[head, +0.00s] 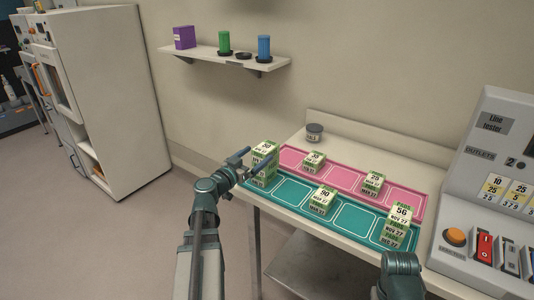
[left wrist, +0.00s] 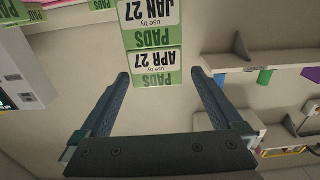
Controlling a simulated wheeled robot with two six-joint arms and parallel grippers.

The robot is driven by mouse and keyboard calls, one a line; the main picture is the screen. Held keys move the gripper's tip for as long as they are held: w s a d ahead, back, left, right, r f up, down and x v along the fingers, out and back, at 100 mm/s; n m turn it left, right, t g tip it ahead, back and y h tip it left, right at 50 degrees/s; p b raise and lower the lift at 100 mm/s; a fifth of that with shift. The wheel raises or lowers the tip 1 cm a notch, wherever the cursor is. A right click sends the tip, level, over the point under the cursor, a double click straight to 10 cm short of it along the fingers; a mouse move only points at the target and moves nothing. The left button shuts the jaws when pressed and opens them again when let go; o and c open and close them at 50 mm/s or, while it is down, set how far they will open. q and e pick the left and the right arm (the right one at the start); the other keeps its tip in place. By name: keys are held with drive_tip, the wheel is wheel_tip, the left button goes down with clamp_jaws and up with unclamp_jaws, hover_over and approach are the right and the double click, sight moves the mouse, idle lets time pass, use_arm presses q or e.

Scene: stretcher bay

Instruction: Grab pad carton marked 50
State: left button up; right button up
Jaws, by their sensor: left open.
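A stack of green and white pad cartons (head: 264,148) stands at the left end of the teal tray (head: 345,239). Its top number looks like 50 or 30; I cannot read it surely. My left gripper (head: 257,159) is open at this stack, one finger to each side in the head view. In the left wrist view the stack (left wrist: 151,45) shows upside down, with JAN 27 and APR 27 labels, just beyond and between the open fingertips (left wrist: 160,75). Other cartons read 90 (head: 324,199), 56 (head: 401,220) and 25 (head: 374,183).
A pink tray (head: 405,200) lies behind the teal one, with another carton (head: 314,162) whose number is unclear. A grey jar (head: 314,132) stands behind it. A line tester (head: 491,170) stands at the right. A wall shelf (head: 222,57) hangs above.

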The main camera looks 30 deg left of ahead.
sight(271, 143)
use_arm(q)
drive_tip(key=w, duration=0.3)
drive_tip(key=shift+w+d, duration=0.1)
drive_tip(key=shift+w, duration=0.05)
drive_tip(key=shift+w+d+r, duration=0.1)
drive_tip(key=shift+w+r, duration=0.05)
drive_tip(key=shift+w, duration=0.2)
drive_tip(key=w, duration=0.4)
drive_tip(key=shift+w+d+r+p, duration=0.25)
drive_tip(key=shift+w+d+p, duration=0.05)
drive_tip(key=shift+p, duration=0.1)
drive_tip(key=shift+s, duration=0.1)
drive_tip(key=c, duration=1.5)
drive_tip(key=shift+r, duration=0.15)
